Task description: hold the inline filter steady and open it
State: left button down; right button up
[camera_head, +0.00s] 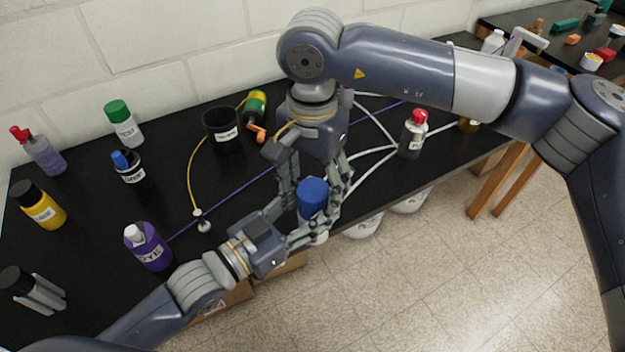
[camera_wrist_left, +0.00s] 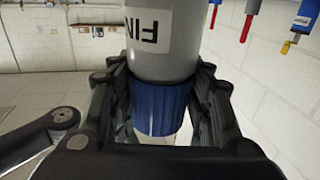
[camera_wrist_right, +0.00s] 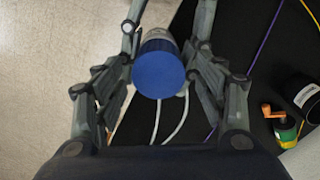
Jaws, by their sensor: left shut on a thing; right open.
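My left gripper (camera_head: 305,225) comes in from the left and is shut on the filter. My right gripper (camera_head: 315,200) points down from above, its fingers apart on either side of the cap. In the right wrist view the cap (camera_wrist_right: 160,72) sits between those open fingers. Fingers hide much of the body.
White tubes (camera_head: 372,152) and a purple line (camera_head: 225,203) cross the black bench. A black cup (camera_head: 222,131), a green-orange tool (camera_head: 257,108), a purple bottle (camera_head: 148,246) and a red-capped bottle (camera_head: 412,134) stand around. White containers (camera_head: 362,226) stand below the bench's front edge.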

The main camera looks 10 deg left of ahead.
jog(key=shift+o, duration=0.6)
jog(key=shift+r, duration=2.3)
jog(key=m, duration=0.2)
jog(key=r+m, duration=0.1)
jog(key=m, duration=0.2)
jog(key=shift+r, duration=0.2)
jog(key=m, duration=0.2)
jog(key=r+m, duration=0.1)
jog(key=m, duration=0.2)
jog(key=shift+r, duration=0.15)
notch_tip(320, 180, down, 9)
jog(key=m, duration=1.1)
jog(key=shift+d+m, duration=0.1)
jog(key=shift+m, duration=0.2)
jog(key=shift+c, duration=0.2)
jog(key=c, duration=1.3)
